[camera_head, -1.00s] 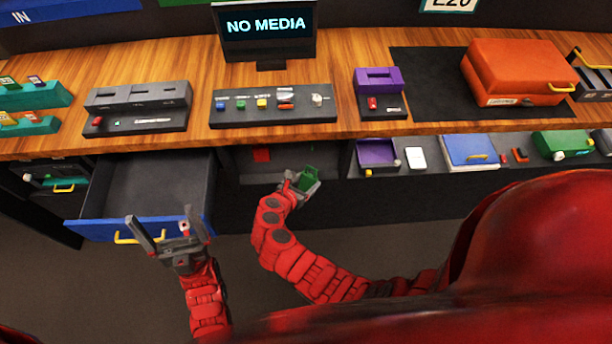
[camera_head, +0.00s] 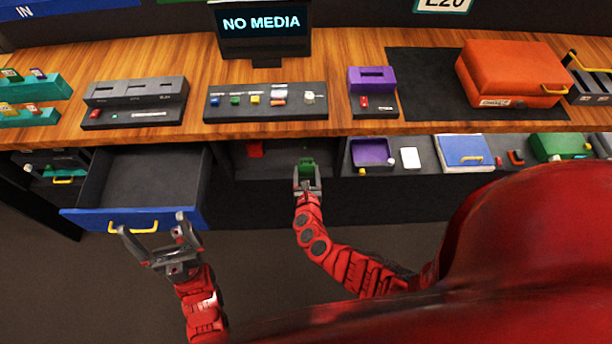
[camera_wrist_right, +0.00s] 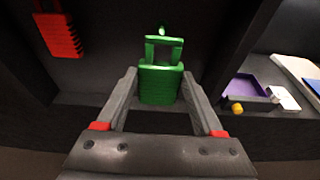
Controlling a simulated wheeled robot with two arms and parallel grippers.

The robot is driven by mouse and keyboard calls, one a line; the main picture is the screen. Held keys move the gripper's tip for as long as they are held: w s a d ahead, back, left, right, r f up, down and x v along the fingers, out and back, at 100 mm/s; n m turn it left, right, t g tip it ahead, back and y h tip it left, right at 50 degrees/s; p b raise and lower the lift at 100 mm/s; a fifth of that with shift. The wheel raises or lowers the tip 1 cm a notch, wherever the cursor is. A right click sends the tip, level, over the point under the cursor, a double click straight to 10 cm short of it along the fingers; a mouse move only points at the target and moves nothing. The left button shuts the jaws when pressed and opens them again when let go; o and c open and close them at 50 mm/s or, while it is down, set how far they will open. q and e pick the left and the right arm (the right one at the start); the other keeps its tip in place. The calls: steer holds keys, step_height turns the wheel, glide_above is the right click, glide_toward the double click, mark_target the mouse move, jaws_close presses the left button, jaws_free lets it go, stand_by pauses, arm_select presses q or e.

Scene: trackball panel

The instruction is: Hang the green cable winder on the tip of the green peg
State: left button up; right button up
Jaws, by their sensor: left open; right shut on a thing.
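The green cable winder (camera_wrist_right: 160,84) is between the fingers of my right gripper (camera_wrist_right: 158,102), which is shut on it. It is upright, with its open loop at the top. In the head view the winder (camera_head: 306,164) is at the mouth of the open bay under the counter, with my right gripper (camera_head: 307,184) just below it. A small green peg (camera_wrist_right: 162,30) shows just above the loop in the wrist view. I cannot tell whether the loop is around the peg or in front of it. My left gripper (camera_head: 165,243) is open and empty before the blue drawer.
A red ribbed piece (camera_wrist_right: 61,35) hangs in the same bay, left of the winder. The bay's right wall (camera_wrist_right: 226,50) stands close by. The blue-fronted drawer (camera_head: 135,220) is pulled out at the left. A purple tray (camera_head: 372,153) sits on the shelf to the right.

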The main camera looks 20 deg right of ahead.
steer(key=shift+w+f, duration=0.15)
steer(key=shift+w, duration=0.5)
steer(key=shift+b+x, duration=0.8)
steer(key=shift+x, duration=0.25)
steer(key=shift+w+d+b, duration=0.25)
steer(key=shift+w+b, duration=0.15)
steer(key=shift+w, duration=0.3)
steer(key=shift+w+d+b, duration=0.25)
steer(key=shift+w+b, duration=0.1)
steer(key=shift+w, duration=0.35)
steer(key=shift+b+x, duration=0.75)
steer(key=shift+b, duration=0.1)
steer(key=shift+f, duration=0.1)
steer(key=o, duration=1.4)
